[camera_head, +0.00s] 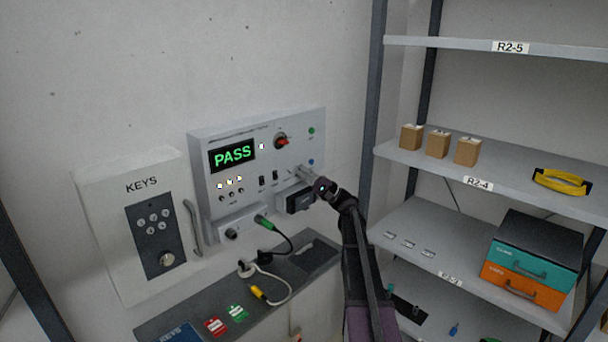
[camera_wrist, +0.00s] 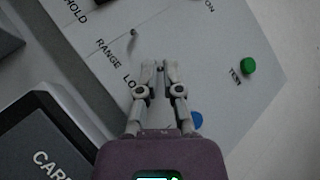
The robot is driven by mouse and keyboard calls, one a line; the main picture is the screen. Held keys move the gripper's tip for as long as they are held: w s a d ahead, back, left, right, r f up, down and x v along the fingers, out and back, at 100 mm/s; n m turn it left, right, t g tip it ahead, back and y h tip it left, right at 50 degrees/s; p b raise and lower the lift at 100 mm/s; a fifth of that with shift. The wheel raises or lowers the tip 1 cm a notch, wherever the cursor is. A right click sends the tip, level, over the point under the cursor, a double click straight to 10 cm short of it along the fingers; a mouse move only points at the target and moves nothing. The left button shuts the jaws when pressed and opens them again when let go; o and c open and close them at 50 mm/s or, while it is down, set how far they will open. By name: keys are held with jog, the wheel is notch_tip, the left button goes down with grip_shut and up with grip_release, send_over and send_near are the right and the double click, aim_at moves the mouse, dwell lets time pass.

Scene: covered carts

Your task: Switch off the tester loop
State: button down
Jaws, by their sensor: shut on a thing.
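The tester (camera_head: 220,182) is a light grey panel on the wall, its display (camera_head: 233,154) reading PASS in green. My gripper (camera_head: 299,171) is at the panel's lower right. In the wrist view the fingertips (camera_wrist: 160,68) are nearly together at the panel face, shut on a small switch lever (camera_wrist: 160,70) beside a label starting "LO". The rest of that label and most of the lever are hidden by the fingers. Which way the lever is tipped cannot be told. Another small lever (camera_wrist: 134,39) by the RANGE label stands free.
A green button (camera_wrist: 248,66) and a blue button (camera_wrist: 196,120) are close to my fingers. A dark card slot (camera_head: 299,201) sits just below. A red rotary knob (camera_head: 282,142) is above. A KEYS cabinet (camera_head: 104,215) is left; a shelf rack (camera_head: 440,160) is right.

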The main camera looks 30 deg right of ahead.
jog(key=c, duration=1.1)
grip_release()
jog(key=shift+r+m+h+p, duration=0.3)
jog(key=shift+m+p, duration=0.1)
jog(key=shift+p, duration=0.15)
